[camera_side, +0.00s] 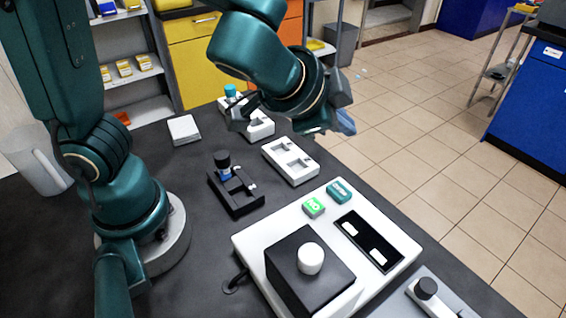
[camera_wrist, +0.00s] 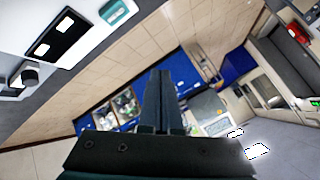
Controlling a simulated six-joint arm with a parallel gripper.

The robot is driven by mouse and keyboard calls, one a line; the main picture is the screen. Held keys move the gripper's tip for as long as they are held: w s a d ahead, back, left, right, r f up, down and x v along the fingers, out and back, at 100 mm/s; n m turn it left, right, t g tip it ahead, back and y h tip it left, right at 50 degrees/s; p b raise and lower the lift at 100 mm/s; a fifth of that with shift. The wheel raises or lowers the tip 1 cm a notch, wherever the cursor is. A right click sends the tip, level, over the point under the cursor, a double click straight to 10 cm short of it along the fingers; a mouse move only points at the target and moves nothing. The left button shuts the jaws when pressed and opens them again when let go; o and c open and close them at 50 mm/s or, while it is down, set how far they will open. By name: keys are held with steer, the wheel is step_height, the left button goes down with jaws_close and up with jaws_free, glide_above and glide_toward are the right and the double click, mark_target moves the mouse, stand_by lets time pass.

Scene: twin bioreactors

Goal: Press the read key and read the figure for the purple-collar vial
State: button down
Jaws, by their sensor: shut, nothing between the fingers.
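The white instrument (camera_side: 398,276) stands on the dark bench. It carries a lit green key (camera_side: 314,207), a teal key (camera_side: 339,191) and a black display panel (camera_side: 366,242) with two pale windows. The teal key (camera_wrist: 115,10) and panel (camera_wrist: 70,27) also show at the wrist view's upper left. No figure is legible. A white cap (camera_side: 310,258) sits on the instrument's black block (camera_side: 300,285). I see no purple collar; whatever is under the white cap is hidden. My gripper (camera_wrist: 160,74) is shut and empty, in the air away from the keys.
A black holder (camera_side: 238,203) bears a black-capped vial (camera_side: 223,165) with a blue collar. An empty-looking white rack (camera_side: 290,161) stands beyond it, and another rack (camera_side: 262,127) has a teal-capped vial (camera_side: 231,92). A grey plate with a black knob (camera_side: 426,288) is at lower right.

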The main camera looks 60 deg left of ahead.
mark_target(334, 192)
steer(key=shift+s+d+f, duration=0.2)
steer(key=shift+d+f, duration=0.1)
steer(key=shift+d, duration=0.15)
steer(key=shift+f, duration=4.4)
steer(key=shift+f, duration=0.4)
steer(key=shift+f, duration=0.4)
steer(key=shift+r, duration=0.85)
